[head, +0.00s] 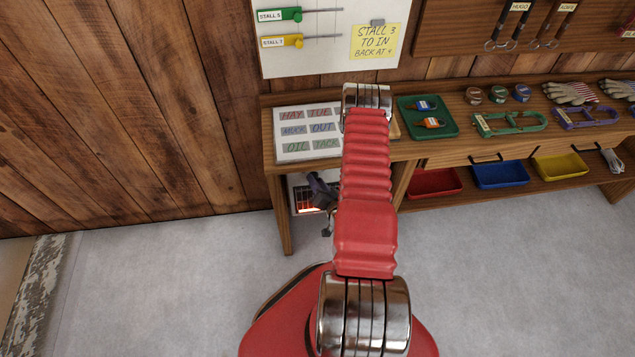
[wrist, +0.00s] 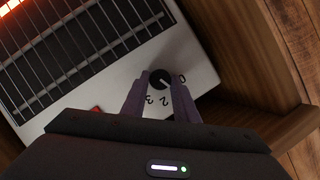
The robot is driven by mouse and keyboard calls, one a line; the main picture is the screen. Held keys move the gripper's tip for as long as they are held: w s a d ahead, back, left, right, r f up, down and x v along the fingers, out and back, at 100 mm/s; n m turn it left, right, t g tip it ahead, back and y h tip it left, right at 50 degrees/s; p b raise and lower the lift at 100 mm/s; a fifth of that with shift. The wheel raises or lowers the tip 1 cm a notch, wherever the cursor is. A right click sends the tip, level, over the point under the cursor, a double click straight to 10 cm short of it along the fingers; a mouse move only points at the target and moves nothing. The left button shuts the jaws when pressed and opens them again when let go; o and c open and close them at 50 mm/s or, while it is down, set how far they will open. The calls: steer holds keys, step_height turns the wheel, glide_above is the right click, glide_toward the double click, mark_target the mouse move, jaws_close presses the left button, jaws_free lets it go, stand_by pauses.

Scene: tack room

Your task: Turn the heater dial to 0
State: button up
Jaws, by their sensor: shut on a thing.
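The heater (wrist: 205,65) is a pale box with a dark grille and a glowing orange element; in the head view it (head: 298,188) stands under the left end of the bench. Its round black dial (wrist: 159,77) sits on the pale panel, with the marks 0, 2 and 3 visible around it. A small light line on the dial points to the lower right, between 0 and 2, toward the right finger. My gripper (wrist: 160,86) is shut on the dial, one purple-grey finger on each side. In the head view my arm hides the dial.
The wooden bench's side panel (wrist: 235,45) rises close to the right of the heater in the wrist view. A red patch (wrist: 96,110) shows on the heater's panel. Red (head: 434,183), blue (head: 500,174) and yellow (head: 561,167) bins sit on the lower shelf.

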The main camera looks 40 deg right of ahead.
steer(key=shift+c, duration=1.4)
steer(key=shift+s+d, duration=0.1)
steer(key=shift+d, duration=0.05)
steer(key=shift+n, duration=0.3)
steer(key=shift+a+n+g+h, duration=0.3)
steer(key=shift+n+g+h, duration=0.35)
steer(key=shift+n, duration=0.45)
steer(key=shift+a+n+g+h, duration=0.1)
steer(key=shift+n+g+h, duration=0.65)
steer(key=shift+n, duration=0.65)
steer(key=o, duration=1)
steer(key=shift+w, duration=0.25)
steer(key=shift+o, duration=0.2)
steer(key=shift+a+r, duration=0.1)
